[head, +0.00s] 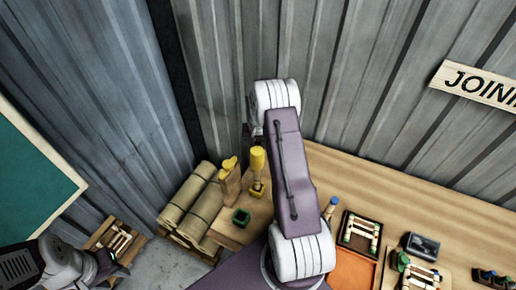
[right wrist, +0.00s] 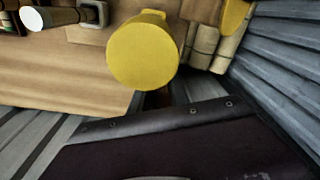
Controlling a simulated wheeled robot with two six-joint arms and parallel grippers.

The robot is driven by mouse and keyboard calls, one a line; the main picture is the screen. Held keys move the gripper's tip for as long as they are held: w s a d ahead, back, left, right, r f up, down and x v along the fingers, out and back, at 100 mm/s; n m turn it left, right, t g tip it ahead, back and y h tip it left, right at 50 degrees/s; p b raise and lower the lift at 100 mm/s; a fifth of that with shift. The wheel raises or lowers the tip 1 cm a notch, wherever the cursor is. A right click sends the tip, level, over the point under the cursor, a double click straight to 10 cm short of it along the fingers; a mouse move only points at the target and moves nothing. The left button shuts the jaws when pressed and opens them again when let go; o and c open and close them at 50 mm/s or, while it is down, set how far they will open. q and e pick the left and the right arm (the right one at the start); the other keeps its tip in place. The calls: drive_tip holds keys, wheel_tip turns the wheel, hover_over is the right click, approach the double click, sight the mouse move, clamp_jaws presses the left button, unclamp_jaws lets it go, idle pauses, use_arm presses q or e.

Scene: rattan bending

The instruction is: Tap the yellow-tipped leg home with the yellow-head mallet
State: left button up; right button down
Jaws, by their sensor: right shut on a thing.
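The yellow-head mallet (head: 257,160) shows in the head view just left of my right arm, its yellow head above the table's left end. In the right wrist view a large round yellow face (right wrist: 142,55), which looks like the mallet's head, is close to the camera. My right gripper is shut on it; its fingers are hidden. Beside the mallet stands a pale wooden piece with a yellow top (head: 230,180); I cannot tell whether it is the yellow-tipped leg. My left gripper (head: 104,265) is at the lower left, away from the table, and its jaw opening is unclear.
A dark tray of rods (head: 361,234), an orange panel (head: 353,270) and a grey block (head: 422,246) lie to the right. Corrugated walls close in behind.

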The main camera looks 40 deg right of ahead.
sight(258, 144)
drive_tip(key=shift+r+p, duration=1.05)
drive_tip(key=shift+r, duration=0.7)
wheel_tip(258, 144, up, 5)
drive_tip(key=p, duration=0.3)
drive_tip(key=shift+r+p, duration=0.1)
drive_tip(key=shift+p, duration=0.3)
drive_tip(key=shift+w, duration=0.1)
